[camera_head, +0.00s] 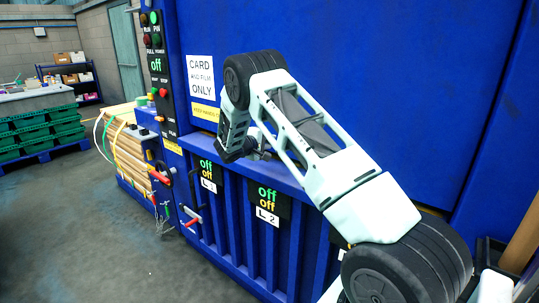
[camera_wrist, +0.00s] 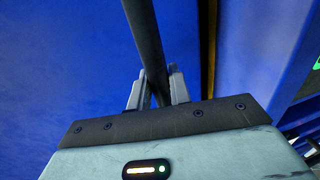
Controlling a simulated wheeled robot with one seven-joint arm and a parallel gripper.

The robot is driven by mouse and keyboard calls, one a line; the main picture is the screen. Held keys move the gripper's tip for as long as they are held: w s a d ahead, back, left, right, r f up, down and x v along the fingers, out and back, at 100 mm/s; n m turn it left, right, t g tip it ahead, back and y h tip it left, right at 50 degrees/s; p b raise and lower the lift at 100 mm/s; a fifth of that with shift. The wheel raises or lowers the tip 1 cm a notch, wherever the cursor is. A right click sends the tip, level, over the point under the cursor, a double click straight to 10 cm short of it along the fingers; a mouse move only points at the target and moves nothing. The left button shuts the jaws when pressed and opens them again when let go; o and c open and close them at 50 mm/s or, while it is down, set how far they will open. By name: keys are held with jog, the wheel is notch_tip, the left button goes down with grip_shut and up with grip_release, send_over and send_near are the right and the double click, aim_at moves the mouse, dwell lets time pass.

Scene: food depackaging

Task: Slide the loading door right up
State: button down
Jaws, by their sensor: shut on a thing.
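The blue loading door (camera_head: 400,80) is the large upper panel of the baler, bearing a "CARD AND FILM ONLY" sign (camera_head: 200,77). My gripper (camera_wrist: 156,88) is shut on a dark bar (camera_wrist: 143,32), with one finger on each side of it. The bar runs up out of the wrist view, close to a blue surface. In the head view my arm crosses in front of the door, and the wrist end hangs near the door's lower left. The fingertips and the bar are hidden there.
Below is the ribbed lower front (camera_head: 235,215) with "off" panels marked L1 and L2. A control column (camera_head: 157,70) with buttons stands at left, beside a strapped bale (camera_head: 127,150). Green crates (camera_head: 40,130) stand further left. The grey floor in front is open.

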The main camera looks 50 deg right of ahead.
notch_tip(320, 180, up, 41)
jog(key=p, duration=0.6)
jog(key=shift+p, duration=0.35)
jog(key=c, duration=1.3)
grip_release()
jog(key=shift+c, duration=0.2)
jog(key=shift+f, duration=0.1)
jog(key=b+v, duration=0.5)
jog(key=v, duration=1.2)
jog(key=shift+s+a+b, duration=0.15)
jog(key=shift+a+b, duration=0.05)
jog(key=shift+b, duration=0.2)
